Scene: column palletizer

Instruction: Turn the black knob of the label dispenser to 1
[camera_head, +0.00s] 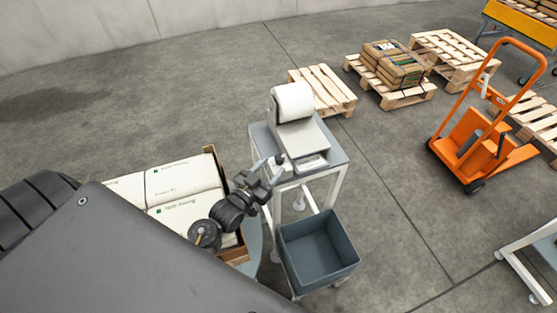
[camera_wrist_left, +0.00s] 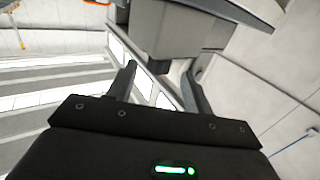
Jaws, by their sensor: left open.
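The label dispenser (camera_head: 305,138) is a light grey machine with a white roll (camera_head: 293,101) on top, standing on a small grey table. My left gripper (camera_head: 271,165) is at the dispenser's left front side, with its jaws apart. In the left wrist view the dispenser's grey body (camera_wrist_left: 178,35) fills the top middle. A small dark part below it, probably the black knob (camera_wrist_left: 158,67), shows between the two open fingers (camera_wrist_left: 159,70). I cannot tell whether the fingers touch it, nor read its setting. In the head view the gripper hides the knob area. My right gripper is not in view.
The dispenser's table (camera_head: 338,157) has white legs. A dark grey bin (camera_head: 318,250) is in front of it. An open carton of white bags (camera_head: 180,180) is at the left. Wooden pallets (camera_head: 323,88) and an orange hand stacker (camera_head: 480,140) stand behind and right, with clear floor between.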

